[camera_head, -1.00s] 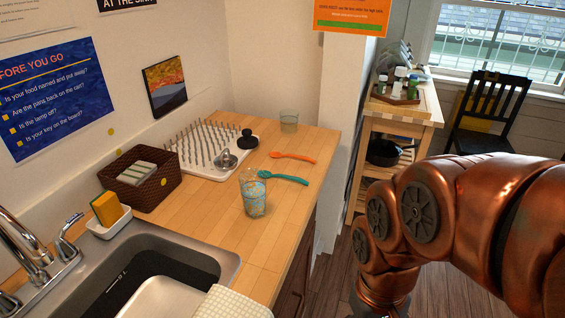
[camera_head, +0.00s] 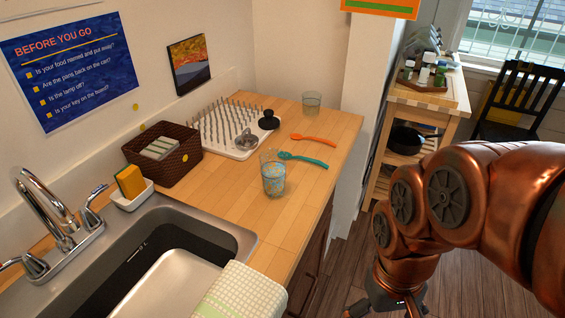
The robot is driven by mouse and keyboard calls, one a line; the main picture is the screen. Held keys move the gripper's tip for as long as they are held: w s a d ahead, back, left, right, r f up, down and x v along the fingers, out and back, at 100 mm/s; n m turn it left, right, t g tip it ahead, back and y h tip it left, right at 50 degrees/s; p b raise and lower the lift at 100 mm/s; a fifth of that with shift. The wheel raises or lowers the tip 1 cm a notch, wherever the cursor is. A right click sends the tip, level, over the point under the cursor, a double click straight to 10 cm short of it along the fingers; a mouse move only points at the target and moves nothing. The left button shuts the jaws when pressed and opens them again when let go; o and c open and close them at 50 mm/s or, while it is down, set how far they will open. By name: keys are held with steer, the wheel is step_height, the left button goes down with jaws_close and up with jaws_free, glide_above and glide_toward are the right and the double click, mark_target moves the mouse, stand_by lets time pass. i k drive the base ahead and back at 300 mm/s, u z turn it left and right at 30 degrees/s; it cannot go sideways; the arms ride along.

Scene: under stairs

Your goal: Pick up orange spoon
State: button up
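The orange spoon (camera_head: 314,139) lies flat on the wooden counter (camera_head: 232,199), near its right edge. A teal spoon (camera_head: 303,159) lies just in front of it, apart from it. My copper arm fills the right side of the view, over the floor and clear of the counter. Part of my gripper (camera_head: 388,306) shows at the bottom edge, low and well away from the spoon. Its fingertips are cut off by the frame, so I cannot tell if it is open or shut.
A patterned glass (camera_head: 273,178) stands in front of the teal spoon. A clear glass (camera_head: 312,103) stands behind the orange spoon. A white drying rack (camera_head: 239,153) is to the left. The sink (camera_head: 228,240) is at front left. A wooden cart (camera_head: 437,105) stands at right.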

mark_target(294, 136)
steer(key=k, duration=0.5)
steer(key=z, duration=1.6)
steer(key=i, duration=1.45)
steer(key=u, duration=3.15)
